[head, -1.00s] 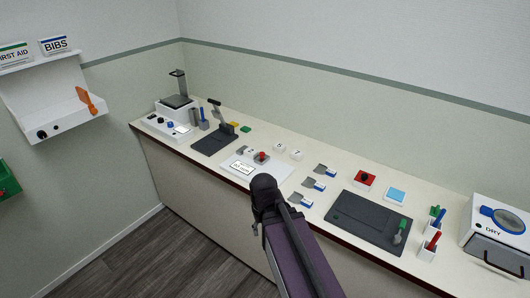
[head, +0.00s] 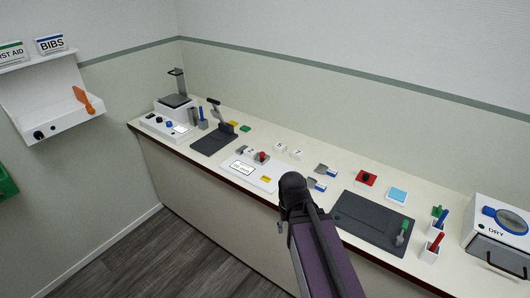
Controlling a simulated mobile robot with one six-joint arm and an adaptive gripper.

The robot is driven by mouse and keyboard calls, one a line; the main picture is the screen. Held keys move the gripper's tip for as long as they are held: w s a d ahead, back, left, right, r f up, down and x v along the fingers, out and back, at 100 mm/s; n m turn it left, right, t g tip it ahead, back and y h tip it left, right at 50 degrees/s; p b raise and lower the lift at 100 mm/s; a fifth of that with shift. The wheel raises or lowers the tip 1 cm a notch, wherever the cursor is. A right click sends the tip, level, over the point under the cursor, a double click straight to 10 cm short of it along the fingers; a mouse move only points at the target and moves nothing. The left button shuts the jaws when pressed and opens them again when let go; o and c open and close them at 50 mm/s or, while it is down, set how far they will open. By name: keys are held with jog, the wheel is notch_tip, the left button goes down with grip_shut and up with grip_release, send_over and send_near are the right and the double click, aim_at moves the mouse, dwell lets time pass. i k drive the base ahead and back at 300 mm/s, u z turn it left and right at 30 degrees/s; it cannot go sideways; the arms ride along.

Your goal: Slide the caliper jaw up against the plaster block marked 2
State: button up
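The caliper is a white board (head: 235,177) on the counter, left of my arm. A small display (head: 242,168) on it is too small to read. A red knob (head: 262,156) sits on a grey slider, which looks like the sliding jaw. A small white block (head: 251,150) with a dark mark, likely the 2, stands between this slider and a grey upright piece (head: 241,150). I cannot tell whether slider and block touch. My arm reaches in from the bottom, its dark end joint right of the board. My gripper's fingers do not show.
Two white marked blocks (head: 288,151) stand behind the board. A dark lever device (head: 214,138) is to the left. The counter's front edge runs below.

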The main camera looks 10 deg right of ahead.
aim_at(263, 158)
jog(key=u, duration=0.05)
jog(key=i, duration=1)
